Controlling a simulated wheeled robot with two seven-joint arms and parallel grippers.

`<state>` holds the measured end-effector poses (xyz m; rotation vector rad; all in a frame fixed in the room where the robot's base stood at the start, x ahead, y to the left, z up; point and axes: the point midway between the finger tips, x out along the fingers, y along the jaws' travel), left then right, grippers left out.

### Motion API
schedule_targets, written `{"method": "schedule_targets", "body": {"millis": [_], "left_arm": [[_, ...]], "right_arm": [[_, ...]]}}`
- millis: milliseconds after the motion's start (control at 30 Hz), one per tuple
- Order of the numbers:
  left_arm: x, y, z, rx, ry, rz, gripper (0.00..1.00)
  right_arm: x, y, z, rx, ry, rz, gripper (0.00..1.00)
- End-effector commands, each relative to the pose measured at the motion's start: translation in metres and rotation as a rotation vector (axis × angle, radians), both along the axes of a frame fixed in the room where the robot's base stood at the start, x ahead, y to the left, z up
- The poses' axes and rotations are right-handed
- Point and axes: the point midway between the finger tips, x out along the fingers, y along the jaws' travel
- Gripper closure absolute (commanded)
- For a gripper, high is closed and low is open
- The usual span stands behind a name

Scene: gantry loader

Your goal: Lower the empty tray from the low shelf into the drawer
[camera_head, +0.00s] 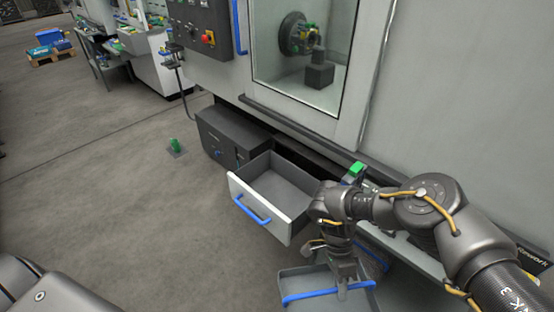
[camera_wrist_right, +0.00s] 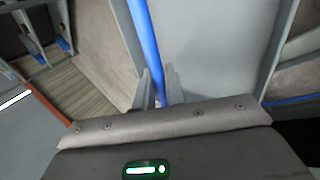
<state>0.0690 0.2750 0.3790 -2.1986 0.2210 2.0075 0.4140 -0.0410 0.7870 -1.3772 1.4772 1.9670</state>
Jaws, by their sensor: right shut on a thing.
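The open drawer (camera_head: 239,189) sticks out of the machine's base in the head view, with a blue handle on its front. Its visible inside is empty. A grey tray (camera_head: 305,277) with blue bar handles is at the bottom of the head view, nearer to me than the drawer and to its right. My right gripper (camera_head: 345,280) points down and is shut on the tray's near blue bar. In the right wrist view the bar (camera_wrist_right: 146,45) runs between the fingers (camera_wrist_right: 159,88), beside the grey tray surface (camera_wrist_right: 215,45). My arm hides part of the tray. My left gripper is out of view.
The machine (camera_head: 230,95) with its window stands behind the drawer. A dark cabinet (camera_head: 225,137) adjoins the drawer on its left. A small green object (camera_head: 173,144) stands on the floor farther left. The floor in front of the drawer is clear.

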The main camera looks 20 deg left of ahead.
Motion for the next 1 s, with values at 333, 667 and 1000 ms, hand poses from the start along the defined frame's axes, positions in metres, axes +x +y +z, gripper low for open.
{"method": "schedule_targets", "body": {"millis": [333, 667, 1000], "left_arm": [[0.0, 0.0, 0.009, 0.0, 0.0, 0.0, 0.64], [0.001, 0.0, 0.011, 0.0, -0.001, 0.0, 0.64], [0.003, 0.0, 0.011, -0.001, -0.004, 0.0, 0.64]], "right_arm": [[0.012, -0.134, 0.075, -0.001, -0.002, 0.431, 1.0], [0.005, -0.18, 0.105, 0.003, 0.0, 0.549, 1.0], [0.006, -0.179, 0.105, 0.002, -0.001, 0.553, 1.0]]}}
